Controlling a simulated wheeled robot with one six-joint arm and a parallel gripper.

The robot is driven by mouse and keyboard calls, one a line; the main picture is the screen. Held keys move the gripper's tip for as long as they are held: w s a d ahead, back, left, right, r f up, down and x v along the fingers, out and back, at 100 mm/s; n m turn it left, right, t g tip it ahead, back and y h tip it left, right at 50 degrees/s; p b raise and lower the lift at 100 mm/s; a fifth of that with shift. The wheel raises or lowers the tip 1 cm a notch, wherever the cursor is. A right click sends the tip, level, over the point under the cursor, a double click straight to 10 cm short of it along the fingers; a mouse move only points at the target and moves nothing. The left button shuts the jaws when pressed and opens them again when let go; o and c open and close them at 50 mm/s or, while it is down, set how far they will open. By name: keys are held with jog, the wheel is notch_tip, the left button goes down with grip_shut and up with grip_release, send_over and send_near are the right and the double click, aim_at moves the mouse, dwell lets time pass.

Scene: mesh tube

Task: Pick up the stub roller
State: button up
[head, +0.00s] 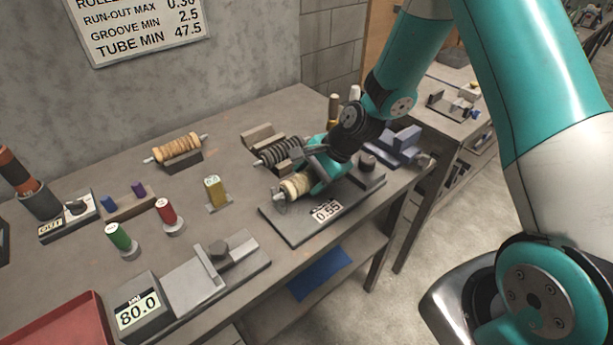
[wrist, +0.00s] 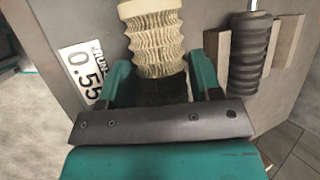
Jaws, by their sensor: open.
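A short cream ribbed roller (head: 296,187) sits at the gauge plate marked 0.55 (head: 300,228); it looks like the stub roller, though no label on it shows. My gripper (head: 318,174) is at the right end of this roller. In the wrist view my gripper (wrist: 163,72) is open, one finger on each side of the roller's near end. A dark part (wrist: 165,92) lies between the fingers. Whether the fingers touch the roller cannot be told.
A dark grooved roller (head: 281,151) lies on a cradle just behind, close right of my gripper in the wrist view (wrist: 250,55). A tan roller (head: 178,148) rests farther left. Spools, a yellow block (head: 215,191) and a gauge marked 80.0 (head: 140,308) stand left and in front.

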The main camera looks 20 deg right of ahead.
jog(key=shift+w+a+f, duration=0.15)
jog(key=shift+a+f, duration=0.2)
jog(key=shift+f, duration=0.2)
jog(key=c, duration=0.9)
jog(key=shift+r, duration=0.15)
